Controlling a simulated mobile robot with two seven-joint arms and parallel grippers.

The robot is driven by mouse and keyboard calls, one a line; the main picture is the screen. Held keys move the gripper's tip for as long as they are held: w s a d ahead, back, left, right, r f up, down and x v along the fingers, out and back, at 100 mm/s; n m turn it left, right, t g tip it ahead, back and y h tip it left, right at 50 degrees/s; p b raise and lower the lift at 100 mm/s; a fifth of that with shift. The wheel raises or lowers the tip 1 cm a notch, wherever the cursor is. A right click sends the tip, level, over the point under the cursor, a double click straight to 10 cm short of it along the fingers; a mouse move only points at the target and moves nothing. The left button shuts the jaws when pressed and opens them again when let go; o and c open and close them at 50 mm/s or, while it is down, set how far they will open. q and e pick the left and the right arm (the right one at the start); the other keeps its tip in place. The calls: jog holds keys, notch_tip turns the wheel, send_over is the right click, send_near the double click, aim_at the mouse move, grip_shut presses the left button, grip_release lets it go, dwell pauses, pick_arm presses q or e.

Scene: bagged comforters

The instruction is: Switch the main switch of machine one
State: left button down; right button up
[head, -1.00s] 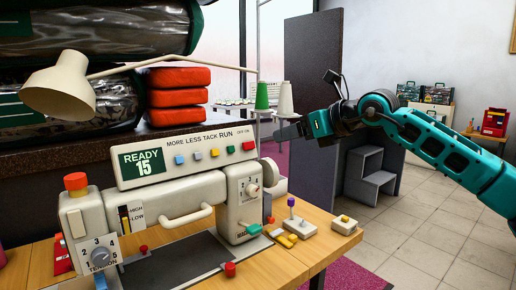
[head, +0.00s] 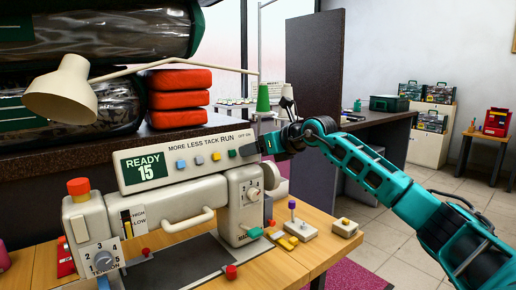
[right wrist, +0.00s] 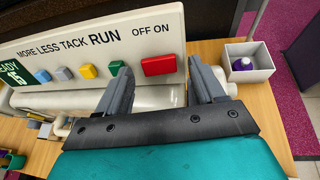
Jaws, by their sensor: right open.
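The sewing machine (head: 190,188) stands on a wooden table, with a panel (head: 180,155) reading READY 15 along its top. The red switch (right wrist: 158,65) sits under the OFF ON label at the right end of the panel; in the head view my right gripper hides it. My right gripper (head: 246,148) is at that end of the panel, open and empty. In the right wrist view its two fingers stand apart, one on each side of the red switch; I cannot tell if they touch it. My left gripper is not in view.
Green, yellow, grey and blue buttons (right wrist: 88,71) line the panel left of the switch. A beige lamp (head: 66,90) reaches over the machine. Thread cones (head: 263,98) stand behind its right end. A white box (right wrist: 248,62) holds a purple item. Small controls (head: 292,232) sit at the table's right.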

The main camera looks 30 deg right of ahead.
jog(key=shift+c, duration=0.3)
jog(key=c, duration=1)
jog(key=shift+a+f+m+h, duration=0.1)
jog(key=shift+a+m+h, duration=0.2)
jog(key=shift+h, duration=0.4)
jog(key=shift+a+f+m+h+b, duration=0.15)
jog(key=shift+a+m+h+b, duration=0.1)
jog(key=shift+m+h+b, duration=0.5)
jog(key=shift+h+b, duration=0.4)
jog(key=shift+h, duration=0.25)
jog(key=o, duration=1.1)
jog(key=shift+r, duration=0.2)
jog(key=shift+c, duration=0.2)
